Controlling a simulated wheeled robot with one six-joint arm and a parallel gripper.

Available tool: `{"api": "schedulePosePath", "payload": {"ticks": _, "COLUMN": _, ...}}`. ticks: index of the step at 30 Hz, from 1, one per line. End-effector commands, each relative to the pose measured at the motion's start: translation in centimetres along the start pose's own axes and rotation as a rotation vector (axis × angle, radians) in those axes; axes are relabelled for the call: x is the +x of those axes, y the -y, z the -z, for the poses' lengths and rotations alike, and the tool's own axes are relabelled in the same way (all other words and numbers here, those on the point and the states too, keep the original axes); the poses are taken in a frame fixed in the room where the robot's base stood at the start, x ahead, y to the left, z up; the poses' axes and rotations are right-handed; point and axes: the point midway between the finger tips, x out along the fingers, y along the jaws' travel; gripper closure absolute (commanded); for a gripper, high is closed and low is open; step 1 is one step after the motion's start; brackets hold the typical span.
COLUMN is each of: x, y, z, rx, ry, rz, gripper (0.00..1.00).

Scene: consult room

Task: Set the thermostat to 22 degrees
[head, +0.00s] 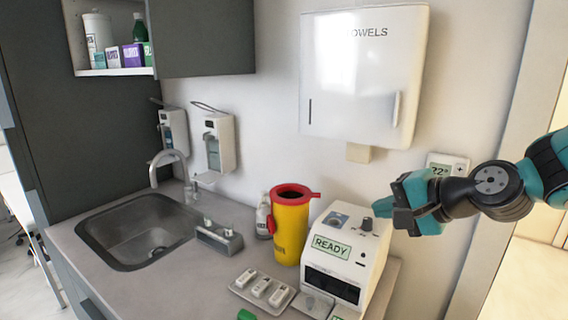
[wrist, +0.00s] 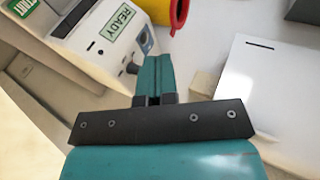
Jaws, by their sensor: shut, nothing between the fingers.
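The thermostat (head: 449,161) is a small white unit on the wall in the head view, right of the towel dispenser. Its display seems to read 22 degrees, and a plus key shows at its right. My arm and gripper hide its lower part. My gripper (head: 384,207) is shut and empty, in front of and to the lower left of the thermostat, pointing left. In the wrist view my gripper's closed fingers (wrist: 154,72) show with nothing between them. The thermostat is not visible in that view.
A white device (head: 345,252) marked READY stands on the counter just below my gripper. A yellow sharps bin (head: 291,232) stands left of it. The towel dispenser (head: 362,75) hangs above. A sink (head: 140,232) is at the left. A test tray (head: 243,290) lies in front.

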Motion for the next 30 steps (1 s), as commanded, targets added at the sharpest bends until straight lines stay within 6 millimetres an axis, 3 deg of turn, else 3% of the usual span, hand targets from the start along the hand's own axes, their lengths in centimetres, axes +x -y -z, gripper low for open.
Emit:
{"api": "schedulePosePath", "payload": {"ticks": 1, "x": -0.4, "y": -0.6, "z": -4.4, "rx": -0.183, "ry": 0.104, "rz": -0.077, "gripper": 1.00}}
{"api": "schedulePosePath", "payload": {"ticks": 3, "x": -2.0, "y": -2.1, "z": -9.4, "rx": -0.433, "ry": 0.252, "rz": -0.185, "gripper": 1.00}}
{"api": "schedulePosePath", "payload": {"ticks": 6, "x": -5.1, "y": -4.7, "z": -14.6, "rx": -0.738, "ry": 0.449, "rz": -0.304, "gripper": 1.00}}
{"api": "schedulePosePath", "payload": {"ticks": 9, "x": -8.2, "y": -7.0, "z": -17.7, "rx": -0.957, "ry": 0.608, "rz": -0.380, "gripper": 1.00}}
{"api": "schedulePosePath", "payload": {"ticks": 15, "x": -11.5, "y": -9.2, "z": -19.8, "rx": -1.148, "ry": 0.769, "rz": -0.443, "gripper": 1.00}}
{"api": "schedulePosePath", "payload": {"ticks": 30, "x": -11.7, "y": -9.3, "z": -19.8, "rx": -1.156, "ry": 0.780, "rz": -0.447, "gripper": 1.00}}
